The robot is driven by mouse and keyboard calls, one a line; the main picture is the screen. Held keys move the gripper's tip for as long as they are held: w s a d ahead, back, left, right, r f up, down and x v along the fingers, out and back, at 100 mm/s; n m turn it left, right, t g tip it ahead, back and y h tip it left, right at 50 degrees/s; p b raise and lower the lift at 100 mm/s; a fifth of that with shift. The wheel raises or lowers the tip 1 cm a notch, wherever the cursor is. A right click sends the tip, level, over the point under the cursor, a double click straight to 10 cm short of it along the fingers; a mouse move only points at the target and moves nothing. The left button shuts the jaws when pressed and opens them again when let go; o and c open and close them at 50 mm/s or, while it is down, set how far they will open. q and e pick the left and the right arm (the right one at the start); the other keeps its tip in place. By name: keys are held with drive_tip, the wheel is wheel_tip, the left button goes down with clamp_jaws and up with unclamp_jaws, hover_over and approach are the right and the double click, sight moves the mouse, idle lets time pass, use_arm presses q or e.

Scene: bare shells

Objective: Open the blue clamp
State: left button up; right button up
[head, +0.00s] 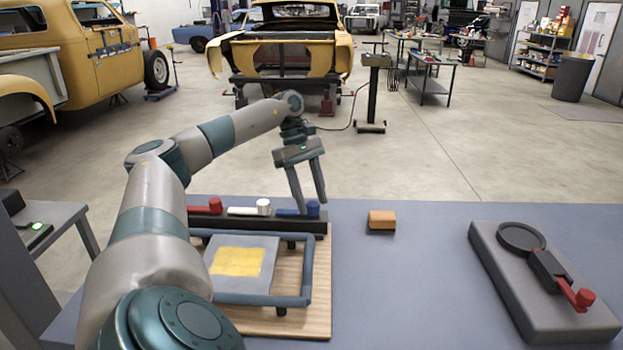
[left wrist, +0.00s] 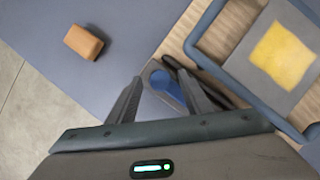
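The blue clamp (head: 312,208) is a blue lever with an upright knob at its right end, lying along the right part of a black bar (head: 262,224). My left gripper (head: 311,204) is open, pointing down at the blue knob. In the left wrist view, the blue clamp (left wrist: 168,90) shows between the two spread fingers of the left gripper (left wrist: 164,80). I cannot tell whether a finger touches it. My right gripper is not in view.
A red clamp (head: 208,206) and a white clamp (head: 250,208) share the bar. In front, a blue-grey frame (head: 306,270) surrounds a grey panel with a yellow patch (head: 238,262). A brown block (head: 382,220) and a grey fixture with a red-knobbed lever (head: 530,300) stand right. Table between is clear.

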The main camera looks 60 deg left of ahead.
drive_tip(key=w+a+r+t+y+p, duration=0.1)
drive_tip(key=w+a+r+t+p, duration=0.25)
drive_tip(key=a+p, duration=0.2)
use_arm(q)
drive_tip(key=w+p+v, duration=0.1)
drive_tip(key=p+v, duration=0.1)
drive_tip(key=v, duration=1.5)
drive_tip(key=shift+s, duration=0.5)
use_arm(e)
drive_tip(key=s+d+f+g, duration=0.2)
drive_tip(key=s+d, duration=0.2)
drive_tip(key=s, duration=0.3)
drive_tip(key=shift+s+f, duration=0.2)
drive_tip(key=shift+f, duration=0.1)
use_arm(q)
drive_tip(key=shift+a+r, duration=0.1)
drive_tip(key=shift+r, duration=0.05)
drive_tip(key=shift+r, duration=0.1)
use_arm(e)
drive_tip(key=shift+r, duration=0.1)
